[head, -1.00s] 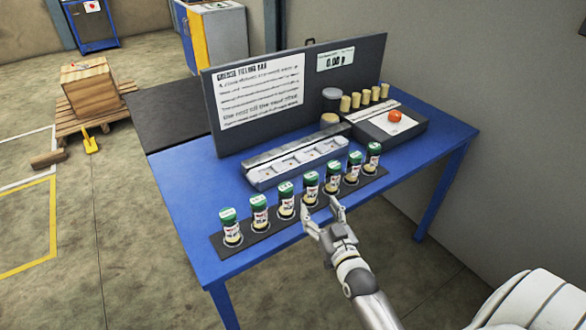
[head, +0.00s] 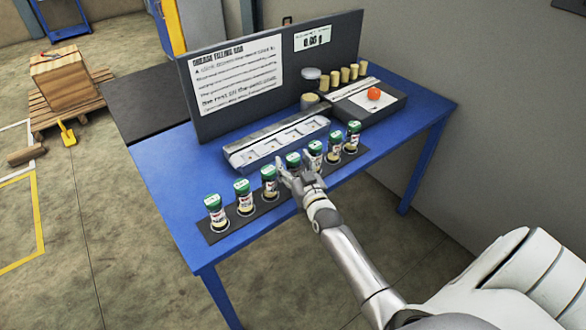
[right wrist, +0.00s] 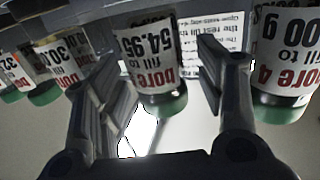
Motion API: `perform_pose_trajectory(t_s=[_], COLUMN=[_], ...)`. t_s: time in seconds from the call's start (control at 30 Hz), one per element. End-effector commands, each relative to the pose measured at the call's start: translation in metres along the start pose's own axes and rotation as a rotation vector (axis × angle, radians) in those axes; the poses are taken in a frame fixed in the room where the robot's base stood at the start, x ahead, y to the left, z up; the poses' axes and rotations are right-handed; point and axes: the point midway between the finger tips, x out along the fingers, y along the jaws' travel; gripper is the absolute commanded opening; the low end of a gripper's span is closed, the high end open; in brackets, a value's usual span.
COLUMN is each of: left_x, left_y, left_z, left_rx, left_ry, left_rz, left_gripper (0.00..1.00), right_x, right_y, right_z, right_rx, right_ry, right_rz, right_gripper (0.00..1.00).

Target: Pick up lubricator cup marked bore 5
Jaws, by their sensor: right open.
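A row of several white-labelled cups with green caps stands on a black strip (head: 222,233) along the table's front. My right gripper (head: 290,172) is open, its fingers at the middle cup (head: 292,159). In the right wrist view, which is upside down, that cup (right wrist: 154,50) stands between the two spread fingers. Its label shows "bore", "fill to" and "54.95"; its bore number is not readable. The cup at the right there (right wrist: 284,50) reads "bore 4". Other cups (right wrist: 72,60) show at the left, partly hidden by a finger. My left gripper is not in view.
Close behind the row is a grey tray (head: 236,158) with square recesses. A dark box (head: 393,108) with a red knob (head: 374,94) stands behind right. A sign board (head: 190,100) stands at the back. Neighbouring cups stand close on both sides of the gripper.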

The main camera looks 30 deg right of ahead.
Motion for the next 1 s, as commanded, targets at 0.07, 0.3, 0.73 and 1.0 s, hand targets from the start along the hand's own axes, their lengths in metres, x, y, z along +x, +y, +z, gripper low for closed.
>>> perform_pose_trajectory(t_s=[0.07,0.3,0.73,1.0], left_x=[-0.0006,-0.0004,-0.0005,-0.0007], left_y=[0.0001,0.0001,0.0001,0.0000], left_z=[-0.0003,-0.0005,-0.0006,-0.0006], left_rx=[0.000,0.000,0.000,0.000], left_ry=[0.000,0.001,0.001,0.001], left_rz=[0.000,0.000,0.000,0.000], left_gripper=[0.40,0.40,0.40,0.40], right_x=[0.0046,0.0056,0.0055,0.0056], right_y=[0.0004,0.0005,0.0005,0.0004], right_z=[0.0000,0.0003,-0.0003,-0.0019], right_rx=[-0.001,-0.001,-0.001,0.000], right_ry=[0.000,0.000,0.001,0.002], right_rz=[0.000,0.000,0.001,0.001], right_gripper=[0.63,0.63,0.11,0.11])
